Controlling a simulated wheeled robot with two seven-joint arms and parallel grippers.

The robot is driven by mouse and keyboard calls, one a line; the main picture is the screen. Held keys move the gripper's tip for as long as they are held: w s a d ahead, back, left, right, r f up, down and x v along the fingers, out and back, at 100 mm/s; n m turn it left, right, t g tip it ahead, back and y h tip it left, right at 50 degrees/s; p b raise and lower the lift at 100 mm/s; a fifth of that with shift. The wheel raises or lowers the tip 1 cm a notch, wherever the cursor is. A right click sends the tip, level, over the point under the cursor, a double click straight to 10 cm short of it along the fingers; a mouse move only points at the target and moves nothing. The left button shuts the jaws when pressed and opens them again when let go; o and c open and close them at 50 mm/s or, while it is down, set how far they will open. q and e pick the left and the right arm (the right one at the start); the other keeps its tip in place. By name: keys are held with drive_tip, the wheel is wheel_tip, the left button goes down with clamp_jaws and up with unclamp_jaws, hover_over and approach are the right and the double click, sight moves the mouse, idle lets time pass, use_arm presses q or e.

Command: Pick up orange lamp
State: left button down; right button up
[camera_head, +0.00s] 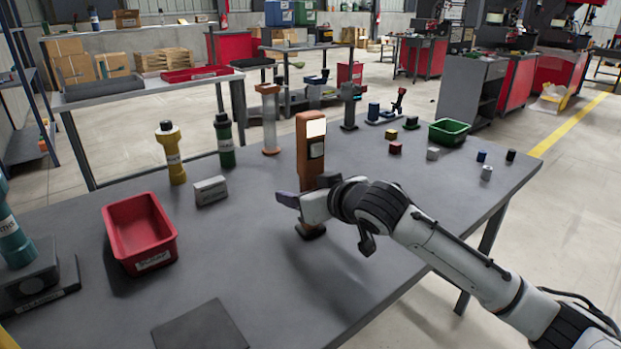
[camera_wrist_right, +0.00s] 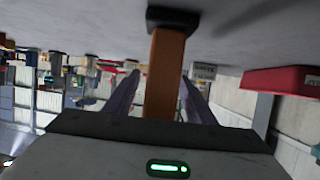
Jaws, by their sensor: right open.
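The orange lamp (camera_head: 310,165) stands upright on the grey table, a tall square post with a lit white panel near its top and a dark base. My right gripper (camera_head: 302,192) is at the lower half of the post and hides part of it in the head view. In the right wrist view, which is upside down, the lamp's post (camera_wrist_right: 166,75) stands between the two open fingers of my right gripper (camera_wrist_right: 159,88). A gap shows on each side, so the fingers look clear of the post. My left gripper is not in view.
A red bin (camera_head: 139,232) is left of the lamp. A yellow bottle (camera_head: 171,155), a dark green bottle (camera_head: 225,142) and a small sign (camera_head: 211,191) stand nearby. A green bin (camera_head: 449,132) and several small blocks are at the back right.

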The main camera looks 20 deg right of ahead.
drive_tip(key=shift+r, duration=0.1)
clamp_jaws()
